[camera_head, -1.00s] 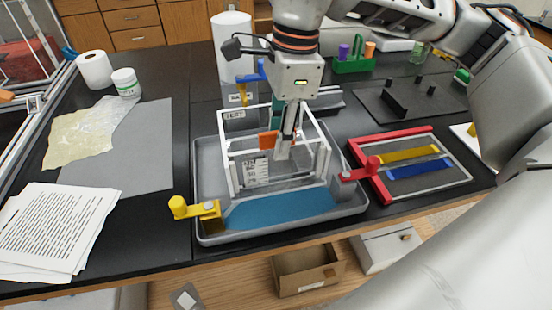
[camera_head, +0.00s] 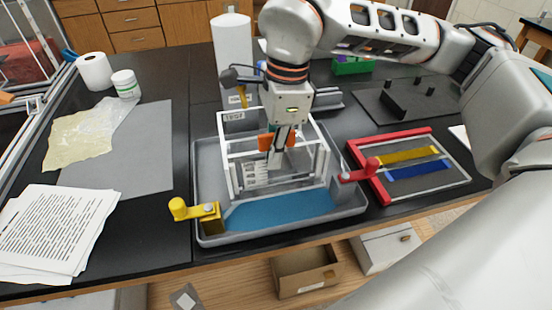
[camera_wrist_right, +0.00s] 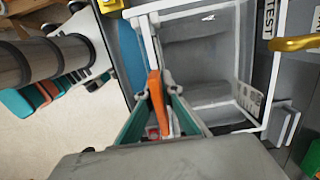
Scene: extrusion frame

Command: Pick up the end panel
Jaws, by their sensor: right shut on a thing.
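The end panel, which I take to be the small orange plate (camera_head: 265,141), stands upright inside the white frame (camera_head: 324,170) in the grey tray (camera_head: 207,168). My right gripper (camera_head: 280,143) points down into the frame, in front of the middle of the plate, with orange showing on both sides. In the right wrist view, the orange plate (camera_wrist_right: 155,98) shows nearly edge-on between the teal fingers (camera_wrist_right: 160,125), which are shut on it. Its lower edge is hidden, so I cannot tell whether it is clear of what lies below. My left gripper is out of view.
A red-edged tray (camera_head: 388,133) with yellow and blue bars lies to the right. Papers (camera_head: 55,225) and a grey mat (camera_head: 135,160) lie left.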

